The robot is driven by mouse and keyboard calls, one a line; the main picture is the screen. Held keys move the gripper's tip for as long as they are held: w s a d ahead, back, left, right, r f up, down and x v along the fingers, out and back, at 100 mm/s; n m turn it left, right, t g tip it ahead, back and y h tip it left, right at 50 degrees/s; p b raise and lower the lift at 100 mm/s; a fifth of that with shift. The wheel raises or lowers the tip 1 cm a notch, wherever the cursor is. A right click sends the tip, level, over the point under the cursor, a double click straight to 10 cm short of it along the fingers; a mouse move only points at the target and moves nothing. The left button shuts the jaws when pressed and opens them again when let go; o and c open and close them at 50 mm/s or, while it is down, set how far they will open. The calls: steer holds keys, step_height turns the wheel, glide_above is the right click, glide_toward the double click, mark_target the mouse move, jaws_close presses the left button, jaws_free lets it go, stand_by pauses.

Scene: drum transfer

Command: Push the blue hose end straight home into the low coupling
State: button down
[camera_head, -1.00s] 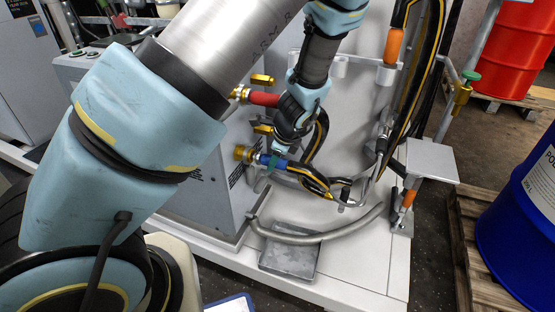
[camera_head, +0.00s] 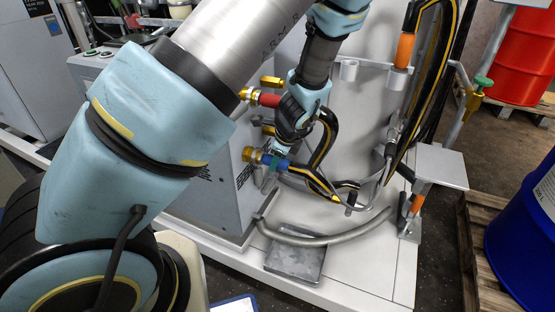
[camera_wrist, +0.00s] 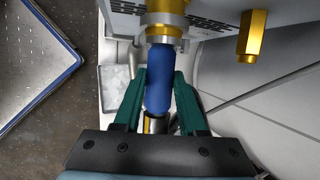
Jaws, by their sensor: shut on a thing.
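The blue hose end (camera_head: 281,164) is in my gripper (camera_head: 272,157), at the low brass coupling (camera_head: 251,155) on the grey cabinet. In the wrist view, the green fingers of my gripper (camera_wrist: 160,98) are shut on the sides of the blue hose end (camera_wrist: 160,80). Its front meets the brass coupling (camera_wrist: 164,20) through a pale ring, in line with it. I cannot tell how deep it sits. The black and yellow hose (camera_head: 318,182) trails to the right behind it.
A red hose end (camera_head: 268,100) sits at the upper coupling, just above my gripper. A grey curved pipe (camera_head: 325,237) and a metal plate (camera_head: 296,264) lie below. A blue drum (camera_head: 525,225) stands right.

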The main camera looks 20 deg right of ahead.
steer(key=shift+w+a, duration=0.1)
steer(key=shift+a, duration=0.05)
steer(key=shift+c, duration=1.9)
jaws_free()
steer(key=v, duration=0.3)
steer(key=s+d, duration=0.2)
steer(key=s, duration=1)
steer(key=shift+d, duration=0.3)
